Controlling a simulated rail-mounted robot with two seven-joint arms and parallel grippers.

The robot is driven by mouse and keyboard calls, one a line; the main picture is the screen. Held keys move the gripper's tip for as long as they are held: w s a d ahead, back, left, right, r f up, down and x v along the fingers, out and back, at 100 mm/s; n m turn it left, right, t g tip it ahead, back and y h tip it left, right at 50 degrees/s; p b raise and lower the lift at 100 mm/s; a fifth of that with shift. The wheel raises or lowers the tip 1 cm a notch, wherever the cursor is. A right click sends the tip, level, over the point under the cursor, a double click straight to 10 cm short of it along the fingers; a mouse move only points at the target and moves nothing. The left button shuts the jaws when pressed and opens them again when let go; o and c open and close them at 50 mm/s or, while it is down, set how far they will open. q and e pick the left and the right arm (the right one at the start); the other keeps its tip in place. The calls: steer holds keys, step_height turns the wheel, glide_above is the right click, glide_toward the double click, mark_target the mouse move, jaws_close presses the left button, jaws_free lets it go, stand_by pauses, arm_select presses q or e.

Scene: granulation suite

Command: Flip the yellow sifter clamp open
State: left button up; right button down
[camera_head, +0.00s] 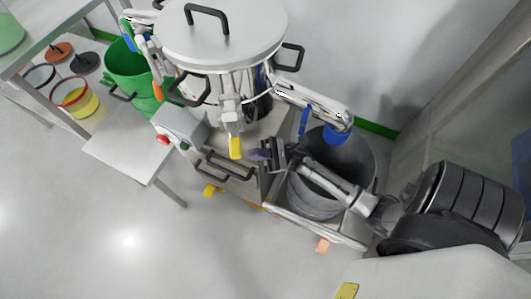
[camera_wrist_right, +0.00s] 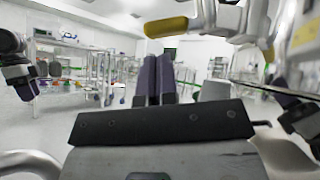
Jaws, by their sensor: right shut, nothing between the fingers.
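The yellow sifter clamp (camera_head: 235,148) hangs down at the front of the sifter, below its round grey lid (camera_head: 220,32). In the right wrist view a yellow handle (camera_wrist_right: 166,27), which looks like this clamp's, sticks out to the left at the top, above the fingers. My right gripper (camera_head: 257,155) is just right of the yellow clamp and slightly lower, apparently apart from it. Its purple-grey fingers (camera_wrist_right: 157,78) are together with nothing between them in the right wrist view. My left gripper is in neither view.
A dark grey bin (camera_head: 328,205) stands under my right arm. A green bucket (camera_head: 128,68) stands behind a small side table (camera_head: 128,150). The floor at left front is clear.

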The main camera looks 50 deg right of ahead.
mark_target(235, 139)
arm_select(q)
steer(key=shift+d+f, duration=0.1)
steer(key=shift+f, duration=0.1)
arm_select(e)
steer(key=shift+x, duration=1.75)
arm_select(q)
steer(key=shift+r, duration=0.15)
arm_select(e)
steer(key=shift+r+m, duration=0.1)
steer(key=shift+m, duration=0.2)
